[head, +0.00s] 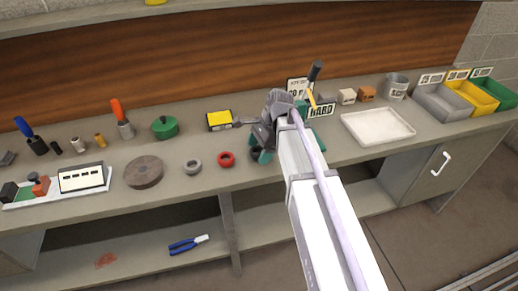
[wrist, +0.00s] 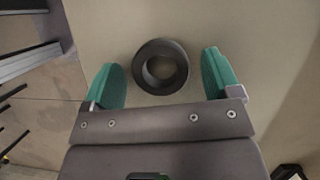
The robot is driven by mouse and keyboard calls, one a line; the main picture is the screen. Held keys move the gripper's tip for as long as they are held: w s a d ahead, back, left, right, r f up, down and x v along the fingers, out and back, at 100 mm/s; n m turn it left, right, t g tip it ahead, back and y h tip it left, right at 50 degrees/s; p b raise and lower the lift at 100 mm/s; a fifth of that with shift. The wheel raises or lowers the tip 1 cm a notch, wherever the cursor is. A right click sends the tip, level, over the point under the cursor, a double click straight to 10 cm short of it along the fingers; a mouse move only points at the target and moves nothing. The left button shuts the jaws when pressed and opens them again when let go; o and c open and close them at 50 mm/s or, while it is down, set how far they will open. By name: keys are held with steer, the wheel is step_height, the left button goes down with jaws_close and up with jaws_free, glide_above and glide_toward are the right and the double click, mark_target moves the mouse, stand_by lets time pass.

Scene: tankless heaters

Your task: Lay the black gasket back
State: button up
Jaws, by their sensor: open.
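The black gasket (wrist: 142,68) is a thick dark ring lying flat on the bench top. In the wrist view it sits between the two green fingers of my gripper (wrist: 160,68), with a gap on each side. My gripper is open and holds nothing. In the head view my gripper (head: 262,145) is low over the front part of the bench, just right of the red ring, and it mostly hides the gasket there.
A red ring (head: 226,159), a grey ring (head: 192,167) and a brown disc (head: 144,172) lie to the left on the bench. A white tray (head: 378,137) is to the right. A yellow-topped block (head: 219,120) and a HARD sign (head: 321,110) stand behind.

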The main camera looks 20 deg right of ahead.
steer(key=shift+r+p, duration=0.3)
steer(key=shift+r, duration=0.05)
steer(key=s+p+v, duration=0.1)
steer(key=p+v, duration=1)
steer(key=v, duration=0.1)
steer(key=s+a+n+h, duration=0.2)
steer(key=s+n, duration=0.4)
steer(key=n, duration=0.2)
steer(key=s+a+f+n+h, duration=0.1)
steer(key=s+a+n+h, duration=0.1)
steer(key=s+n, duration=0.5)
steer(key=shift+s+a+f+n+t+h, duration=0.3)
steer(key=shift+a+n+t, duration=0.1)
steer(key=shift+a+n, duration=0.2)
